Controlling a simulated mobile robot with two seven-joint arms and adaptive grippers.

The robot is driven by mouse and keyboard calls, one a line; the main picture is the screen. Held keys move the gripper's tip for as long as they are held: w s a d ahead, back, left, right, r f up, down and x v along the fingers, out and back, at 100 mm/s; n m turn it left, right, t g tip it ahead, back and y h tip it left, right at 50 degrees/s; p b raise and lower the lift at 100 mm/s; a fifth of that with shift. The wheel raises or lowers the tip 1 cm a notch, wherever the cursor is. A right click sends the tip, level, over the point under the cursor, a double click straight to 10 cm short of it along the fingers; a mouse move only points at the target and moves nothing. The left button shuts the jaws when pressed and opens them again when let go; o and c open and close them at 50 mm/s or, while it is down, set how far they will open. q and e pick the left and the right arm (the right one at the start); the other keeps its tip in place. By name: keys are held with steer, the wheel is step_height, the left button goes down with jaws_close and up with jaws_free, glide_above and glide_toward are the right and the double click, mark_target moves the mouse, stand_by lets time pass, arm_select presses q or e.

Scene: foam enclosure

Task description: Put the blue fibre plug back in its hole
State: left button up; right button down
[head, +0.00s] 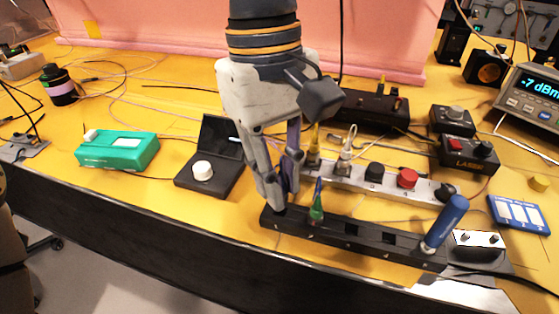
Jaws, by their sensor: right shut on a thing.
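My right gripper (280,203) points down at the left end of a long black strip (370,247) at the table's front. Its fingers are shut on a dark blue-purple piece (291,168), which appears to be the blue fibre plug; the fingers hide much of it. The lower end of the held piece is hard to make out, so I cannot tell whether it touches the strip. A green plug (317,208) stands upright in the strip just right of the gripper. Dark square openings (352,230) show further right along the strip. My left gripper is not in view.
Behind the strip, a pale strip (327,176) carries a yellow plug (313,150), a white plug (346,153) and a red cap (407,178). A black box with a white knob (202,171) lies left.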

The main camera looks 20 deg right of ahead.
steer(key=shift+f, duration=1.3)
stand_by(0.4)
steer(key=c, duration=1.5)
jaws_free()
steer(key=shift+o, duration=0.2)
steer(key=shift+r, duration=0.1)
step_height(320, 180, up, 12)
steer(key=w, duration=0.1)
steer(key=shift+w+a, duration=0.3)
steer(key=shift+a, duration=0.05)
